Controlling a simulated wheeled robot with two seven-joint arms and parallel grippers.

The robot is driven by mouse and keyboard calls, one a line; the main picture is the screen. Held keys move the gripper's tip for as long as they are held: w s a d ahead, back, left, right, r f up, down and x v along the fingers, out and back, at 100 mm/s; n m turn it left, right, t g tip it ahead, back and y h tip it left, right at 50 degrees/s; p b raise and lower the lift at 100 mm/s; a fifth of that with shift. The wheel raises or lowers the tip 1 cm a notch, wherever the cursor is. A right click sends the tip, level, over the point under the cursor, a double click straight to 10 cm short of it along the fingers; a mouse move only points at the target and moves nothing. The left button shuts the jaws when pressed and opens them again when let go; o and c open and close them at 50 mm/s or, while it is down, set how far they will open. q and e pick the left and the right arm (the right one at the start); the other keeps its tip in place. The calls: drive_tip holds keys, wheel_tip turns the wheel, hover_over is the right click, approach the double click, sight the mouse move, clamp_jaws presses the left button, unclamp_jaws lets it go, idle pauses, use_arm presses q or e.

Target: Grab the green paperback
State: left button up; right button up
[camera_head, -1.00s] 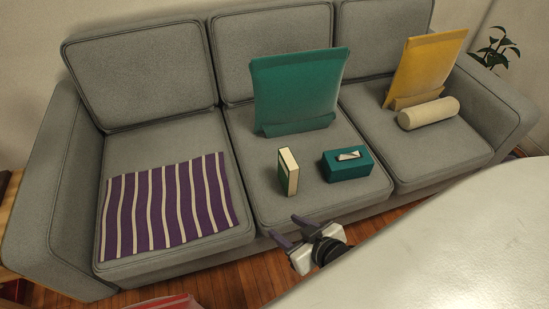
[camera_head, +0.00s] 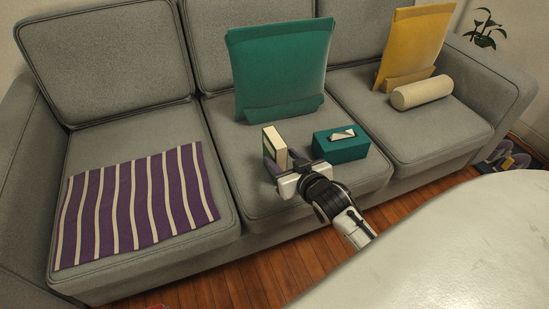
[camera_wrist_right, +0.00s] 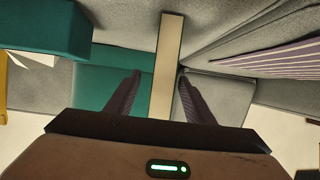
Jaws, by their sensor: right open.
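The green paperback (camera_head: 274,146) stands upright on the middle seat of the grey sofa, its pale page edge facing up and towards me. In the right wrist view its long pale edge (camera_wrist_right: 168,65) runs between the two dark fingers. My right gripper (camera_head: 282,163) is open at the book, with one finger on each side of it. In the right wrist view a gap shows on the left finger's side, and the right finger is close to the book. The fingers partly hide the book's lower part in the head view. My left gripper is not in view.
A teal tissue box (camera_head: 341,148) stands just right of the book. A green cushion (camera_head: 280,65) leans behind it. A purple striped blanket (camera_head: 135,205) lies on the left seat. A yellow cushion (camera_head: 418,42) and cream bolster (camera_head: 422,92) are at right. A white table (camera_head: 450,240) is in front.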

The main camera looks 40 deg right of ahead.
drive_tip(key=b+x, duration=0.2)
drive_tip(key=x, duration=0.2)
drive_tip(key=shift+w+a, duration=0.1)
drive_tip(key=shift+w, duration=0.4)
drive_tip(key=shift+r, duration=0.1)
clamp_jaws()
